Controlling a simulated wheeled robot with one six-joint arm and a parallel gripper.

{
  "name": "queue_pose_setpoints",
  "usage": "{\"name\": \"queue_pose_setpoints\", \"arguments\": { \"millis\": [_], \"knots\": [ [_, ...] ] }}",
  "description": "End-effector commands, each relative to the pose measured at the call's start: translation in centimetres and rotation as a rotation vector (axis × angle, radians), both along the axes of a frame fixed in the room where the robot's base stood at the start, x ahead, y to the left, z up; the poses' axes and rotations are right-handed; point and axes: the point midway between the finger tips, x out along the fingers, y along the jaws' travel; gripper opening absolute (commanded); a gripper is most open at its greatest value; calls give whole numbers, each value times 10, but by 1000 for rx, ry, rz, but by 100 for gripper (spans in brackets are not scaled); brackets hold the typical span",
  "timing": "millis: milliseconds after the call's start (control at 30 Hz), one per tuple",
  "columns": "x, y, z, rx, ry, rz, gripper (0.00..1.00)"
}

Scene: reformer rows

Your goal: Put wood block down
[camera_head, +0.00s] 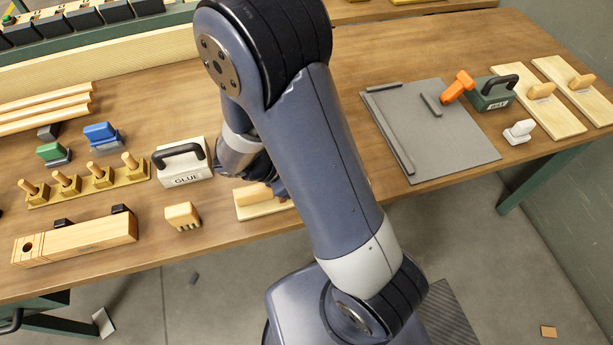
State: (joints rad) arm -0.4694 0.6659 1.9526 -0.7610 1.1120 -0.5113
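A light wood piece (250,211) lies near the front edge of the table, with a rounded raised wooden part on top. My gripper (279,188) is at the right end of this raised part, mostly hidden behind my own arm. I cannot tell whether its fingers are closed on the wood or only beside it. A small pale wood block with notches (182,216) sits apart to the left on the table.
A white GLUE box (183,165) with a black handle stands just left of my gripper. A long wooden block (75,240) and a pegged rack (90,186) are further left. A grey mat (455,145), an orange tool (458,86) and handled boards (540,112) are right.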

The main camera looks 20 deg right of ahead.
Motion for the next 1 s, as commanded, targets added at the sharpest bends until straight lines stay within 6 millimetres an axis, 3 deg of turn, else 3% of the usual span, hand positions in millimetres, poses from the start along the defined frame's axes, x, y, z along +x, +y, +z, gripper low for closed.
{"name": "queue_pose_setpoints", "arguments": {
  "millis": [300,333,600,900,1000],
  "knots": [
    [0,0,-3,0,-1,-1,3],
    [0,0,-3,0,-1,-1,31],
    [0,0,-2,0,-1,-1,52],
    [0,0,2,1,-1,0,52],
    [1,10,9,2,-5,2,52]
  ]
}}
